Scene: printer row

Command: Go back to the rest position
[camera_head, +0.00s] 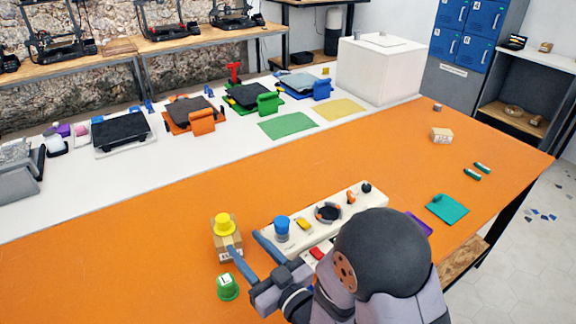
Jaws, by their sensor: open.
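My gripper (243,243) is at the lower middle of the view, low over the orange table (120,262). Its two blue fingers are spread apart with nothing between them. The left fingertip overlaps the front of a small cardboard box (219,242) in the picture; I cannot tell whether they touch. A yellow knob-shaped piece (225,222) sits on top of this box. My dark, rounded arm joint hides part of the table and the panel's front right.
A green cup-like piece (228,288) stands left of my gripper. The panel carries a blue knob (282,226) and other controls. A teal pad (450,209) and a small box (441,135) lie to the right. Printer plates and a white cube (378,75) stand behind. The table's left is clear.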

